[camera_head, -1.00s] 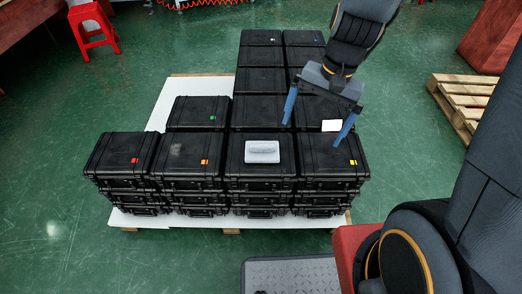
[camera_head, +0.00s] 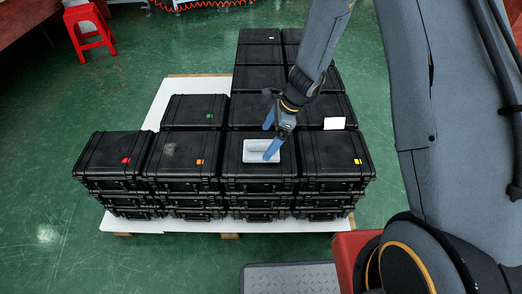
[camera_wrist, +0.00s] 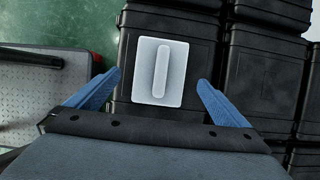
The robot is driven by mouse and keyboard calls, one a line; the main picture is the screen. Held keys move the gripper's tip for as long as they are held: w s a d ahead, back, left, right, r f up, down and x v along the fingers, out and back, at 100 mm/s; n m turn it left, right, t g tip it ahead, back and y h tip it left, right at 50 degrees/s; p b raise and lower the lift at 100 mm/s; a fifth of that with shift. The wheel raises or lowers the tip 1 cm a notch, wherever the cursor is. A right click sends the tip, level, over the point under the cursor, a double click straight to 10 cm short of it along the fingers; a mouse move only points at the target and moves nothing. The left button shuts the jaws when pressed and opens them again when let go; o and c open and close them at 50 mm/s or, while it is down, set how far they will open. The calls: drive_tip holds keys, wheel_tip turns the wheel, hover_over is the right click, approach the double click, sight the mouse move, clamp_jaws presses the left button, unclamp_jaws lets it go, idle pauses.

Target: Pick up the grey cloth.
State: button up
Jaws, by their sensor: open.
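A light grey rectangular piece (camera_head: 256,144) with a long rounded ridge lies flat on a black case (camera_head: 232,170) in the front row. In the wrist view the grey piece (camera_wrist: 143,87) lies between and ahead of the two fingertips (camera_wrist: 159,80), with a gap on each side. Contact is not visible.
A small white card (camera_head: 334,123) lies on a case to the right. A red stool (camera_head: 88,30) stands far left on the green floor.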

sight(262, 144)
drive_tip(key=x, duration=0.3)
drive_tip(key=shift+a+f, duration=0.2)
drive_tip(key=shift+a, duration=0.25)
drive_tip(key=shift+a+f, duration=0.15)
drive_tip(key=shift+f, duration=0.35)
drive_tip(key=shift+f, duration=0.1)
drive_tip(key=c, duration=1.2)
wheel_tip(262, 144, up, 10)
drive_tip(key=shift+r+p, duration=0.1)
drive_tip(key=shift+p, duration=0.35)
